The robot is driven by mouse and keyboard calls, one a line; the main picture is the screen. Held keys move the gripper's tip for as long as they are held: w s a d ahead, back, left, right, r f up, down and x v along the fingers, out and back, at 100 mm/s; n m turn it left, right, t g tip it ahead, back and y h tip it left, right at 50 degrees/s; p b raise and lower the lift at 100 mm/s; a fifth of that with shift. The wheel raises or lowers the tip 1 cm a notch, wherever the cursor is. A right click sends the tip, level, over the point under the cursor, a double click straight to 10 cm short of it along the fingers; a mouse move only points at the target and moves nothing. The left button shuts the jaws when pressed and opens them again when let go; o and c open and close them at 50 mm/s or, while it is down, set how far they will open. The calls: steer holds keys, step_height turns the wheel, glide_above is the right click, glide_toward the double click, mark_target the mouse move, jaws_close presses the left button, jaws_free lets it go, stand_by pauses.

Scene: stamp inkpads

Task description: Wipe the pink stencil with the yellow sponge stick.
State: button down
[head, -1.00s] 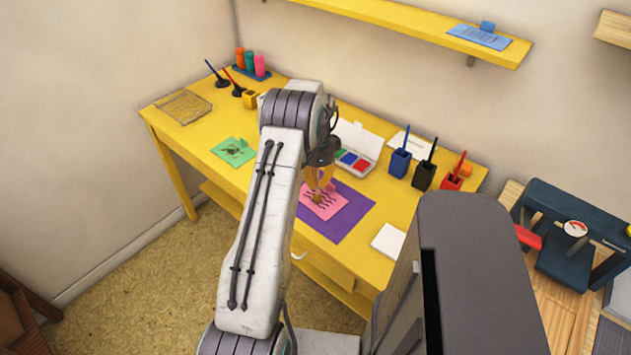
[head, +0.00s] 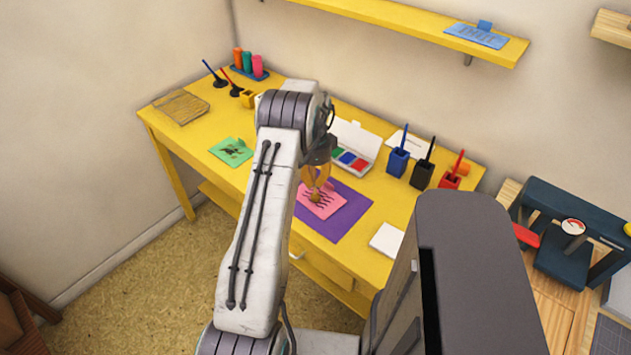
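The pink stencil (head: 330,207) with dark wavy lines lies on a purple sheet (head: 352,217) on the yellow desk. My gripper (head: 317,182), with orange-yellow fingers, points down over the stencil's upper left part. It appears shut on the yellow sponge stick (head: 316,197), whose rounded yellow-brown tip shows below the fingers. The tip is at or just above the stencil; contact cannot be told. The fingers hide most of the stick, and my arm hides the left edge of the sheet.
A white paint box (head: 352,154) with coloured pads stands behind the stencil. Blue (head: 398,161), black (head: 422,175) and red (head: 450,179) holders with sticks stand to the right. A white block (head: 387,239) lies at the front right, and a green card (head: 231,151) lies left of my arm.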

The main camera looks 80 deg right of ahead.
steer(key=shift+w+d, duration=0.3)
steer(key=shift+w, duration=0.05)
steer(key=shift+s+a, duration=0.1)
steer(key=shift+s, duration=0.05)
steer(key=shift+s+a, duration=0.3)
steer(key=shift+s, duration=0.05)
steer(key=shift+s+a+r+b, duration=0.1)
steer(key=shift+s+a+b, duration=0.25)
steer(key=shift+s, duration=0.1)
steer(key=shift+r, duration=0.1)
step_height(320, 180, up, 6)
steer(key=p, duration=0.4)
steer(key=shift+r, duration=0.25)
stand_by(0.3)
